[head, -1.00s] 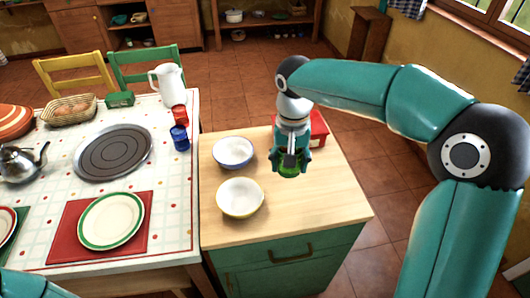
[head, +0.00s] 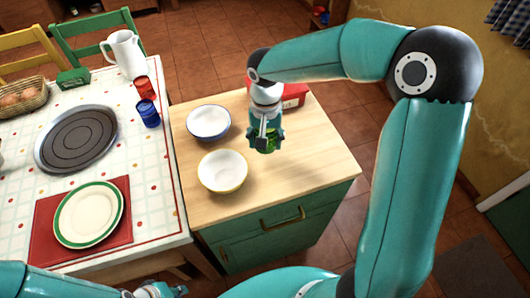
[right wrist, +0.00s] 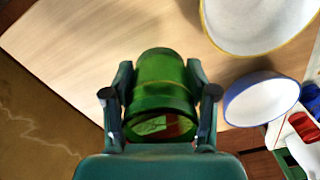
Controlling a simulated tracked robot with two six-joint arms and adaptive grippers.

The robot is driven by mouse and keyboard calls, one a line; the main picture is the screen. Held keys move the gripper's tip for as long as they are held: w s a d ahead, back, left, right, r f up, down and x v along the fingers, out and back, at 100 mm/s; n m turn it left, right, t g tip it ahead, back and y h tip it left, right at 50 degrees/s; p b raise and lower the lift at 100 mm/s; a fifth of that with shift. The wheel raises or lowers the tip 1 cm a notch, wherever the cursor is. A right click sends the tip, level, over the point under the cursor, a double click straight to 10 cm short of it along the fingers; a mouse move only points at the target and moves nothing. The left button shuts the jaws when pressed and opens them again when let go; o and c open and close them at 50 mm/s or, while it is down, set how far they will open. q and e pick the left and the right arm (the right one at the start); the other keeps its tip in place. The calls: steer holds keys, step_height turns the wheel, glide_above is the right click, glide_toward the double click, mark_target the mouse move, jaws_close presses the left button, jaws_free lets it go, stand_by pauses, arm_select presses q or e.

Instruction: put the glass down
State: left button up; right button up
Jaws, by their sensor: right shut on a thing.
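The green glass (right wrist: 160,88) is between the two fingers of my right gripper (right wrist: 160,108), which is shut on it. In the head view, the glass (head: 270,143) is at the lower end of my right gripper (head: 265,146), over the wooden counter top (head: 311,165). The fingers partly cover the glass there. I cannot tell whether its base touches the wood. My left gripper (head: 157,291) is at the bottom edge, partly cut off, and its fingers are unclear.
A blue-rimmed bowl (head: 209,123) and a yellow-rimmed bowl (head: 222,172) stand left of the glass. A red box (head: 294,95) lies behind my right gripper. The counter's right and front parts are clear. The set table (head: 150,200) adjoins on the left.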

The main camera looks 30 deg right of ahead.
steer(key=shift+f, duration=3.1)
steer(key=o, duration=1.3)
steer(key=shift+r, duration=0.15)
steer(key=shift+o, duration=0.2)
step_height(320, 180, up, 16)
glide_above(266, 159)
steer(key=f, duration=1.1)
steer(key=shift+s+a, duration=0.3)
steer(key=shift+a, duration=0.1)
steer(key=shift+w+d+f+p, duration=0.1)
steer(key=shift+d+f+p, duration=0.05)
steer(key=shift+f, duration=0.75)
steer(key=shift+w+d+f+p, duration=0.1)
steer(key=shift+f+p, duration=0.05)
steer(key=shift+f, duration=0.75)
steer(key=shift+w+d+f+p, duration=0.1)
steer(key=shift+d+f+p, duration=0.05)
steer(key=shift+f, duration=0.75)
